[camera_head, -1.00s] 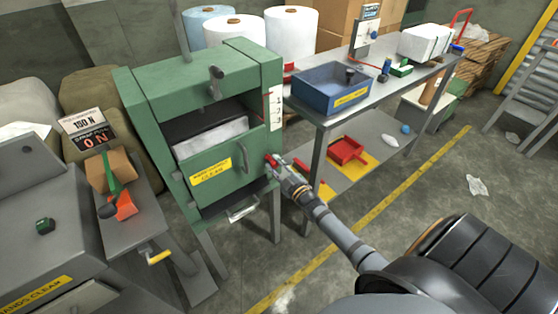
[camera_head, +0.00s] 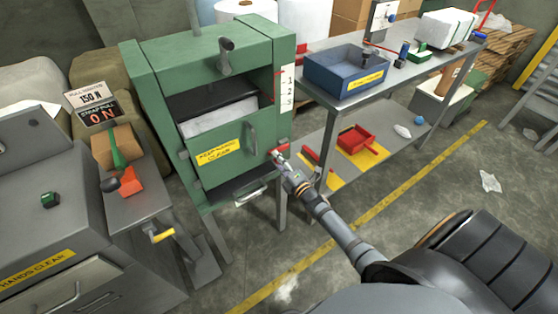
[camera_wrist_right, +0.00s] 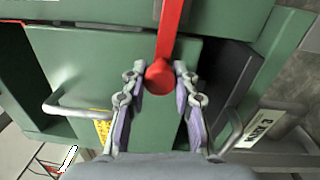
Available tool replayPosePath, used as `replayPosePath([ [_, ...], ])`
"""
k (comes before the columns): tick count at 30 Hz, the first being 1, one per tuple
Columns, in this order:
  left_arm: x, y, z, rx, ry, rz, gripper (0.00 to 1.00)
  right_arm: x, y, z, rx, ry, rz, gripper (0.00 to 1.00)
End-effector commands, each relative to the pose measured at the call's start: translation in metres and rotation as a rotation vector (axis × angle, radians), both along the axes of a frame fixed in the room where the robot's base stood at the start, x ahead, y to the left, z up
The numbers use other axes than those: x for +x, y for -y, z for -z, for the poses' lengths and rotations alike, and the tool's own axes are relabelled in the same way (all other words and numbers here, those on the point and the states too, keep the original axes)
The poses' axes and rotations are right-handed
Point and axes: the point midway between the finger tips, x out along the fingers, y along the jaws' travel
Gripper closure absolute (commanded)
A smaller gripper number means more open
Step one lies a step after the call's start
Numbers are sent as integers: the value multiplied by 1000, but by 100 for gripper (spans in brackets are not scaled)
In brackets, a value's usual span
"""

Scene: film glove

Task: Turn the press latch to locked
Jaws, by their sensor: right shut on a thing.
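The green press (camera_head: 262,48) stands left of centre in the head view, its lower front door (camera_head: 222,168) carrying a yellow label and a grey bar handle. The small red latch (camera_head: 281,149) sits at the door's right edge. My right gripper (camera_head: 282,160) reaches it from below right. In the right wrist view the latch is a red bar (camera_wrist_right: 170,30) ending in a round knob (camera_wrist_right: 160,77). The fingers of my right gripper (camera_wrist_right: 160,85) are shut on that knob, one on each side. My left gripper is not in view.
A grey bench (camera_head: 430,66) with a blue bin (camera_head: 345,84) stands right of the press. A red tray (camera_head: 360,139) lies on its lower shelf. A grey stand with an orange-and-green tool (camera_head: 128,182) is at left. The floor at right is mostly clear.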

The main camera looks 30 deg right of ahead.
Motion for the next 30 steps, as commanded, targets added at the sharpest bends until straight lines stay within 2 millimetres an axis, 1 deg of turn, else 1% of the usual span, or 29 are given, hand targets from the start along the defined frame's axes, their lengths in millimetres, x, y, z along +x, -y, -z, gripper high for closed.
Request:
replayPosePath([
  [1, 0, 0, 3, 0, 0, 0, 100, 0, 0, 4, -20, -1, 0, 100],
  [9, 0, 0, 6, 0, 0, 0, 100, 0, 0, 7, -88, 4, 1, 100],
  [23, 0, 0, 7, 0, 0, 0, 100, -1, 0, 8, -101, 4, 0, 100],
  [24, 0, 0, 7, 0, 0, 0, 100, -1, 0, 8, -101, 3, 0, 69],
  [29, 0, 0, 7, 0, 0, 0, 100, -1, 0, 8, -100, 5, 0, 48],
  [30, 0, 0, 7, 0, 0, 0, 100, 0, 0, 8, -99, 5, 0, 48],
])
